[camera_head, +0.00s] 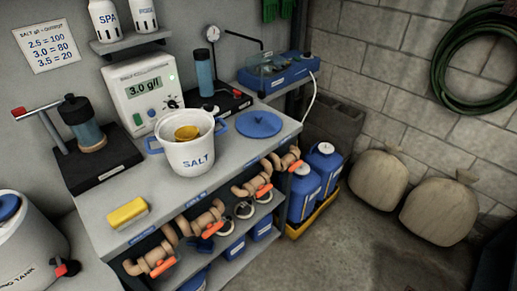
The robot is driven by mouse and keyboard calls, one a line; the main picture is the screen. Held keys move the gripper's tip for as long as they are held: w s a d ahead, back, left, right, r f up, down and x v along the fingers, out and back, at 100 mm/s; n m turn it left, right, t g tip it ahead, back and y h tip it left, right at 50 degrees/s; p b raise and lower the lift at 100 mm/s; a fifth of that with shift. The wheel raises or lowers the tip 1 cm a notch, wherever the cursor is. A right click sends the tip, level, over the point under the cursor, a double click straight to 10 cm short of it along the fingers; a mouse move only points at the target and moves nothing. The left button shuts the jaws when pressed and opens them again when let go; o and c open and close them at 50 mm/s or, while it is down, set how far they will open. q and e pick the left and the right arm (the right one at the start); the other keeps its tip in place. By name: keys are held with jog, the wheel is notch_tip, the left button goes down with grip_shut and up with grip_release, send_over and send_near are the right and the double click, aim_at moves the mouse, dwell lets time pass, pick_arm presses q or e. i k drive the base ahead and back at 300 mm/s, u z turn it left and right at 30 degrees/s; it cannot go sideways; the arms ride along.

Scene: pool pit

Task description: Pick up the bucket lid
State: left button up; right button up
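The blue bucket lid (258,124) is round with a small raised handle in its middle. It lies flat on the grey bench top (92,205), right of the white bucket (190,155) marked SALT. The bucket stands upright and open, with blue side handles and a yellow scoop (187,132) inside. The lid is beside the bucket, not on it. Neither of my grippers shows in the head view.
A yellow sponge (127,213) lies at the bench's front left. A white meter (142,92) reading 3.0 g/l stands behind the bucket. Pipes with orange valve handles (262,191) fill the shelf below. Blue canisters (304,192) and sacks (438,211) stand on the floor right.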

aim_at(254, 124)
jog(key=z, duration=0.7)
jog(key=i, duration=0.35)
jog(key=z, duration=0.05)
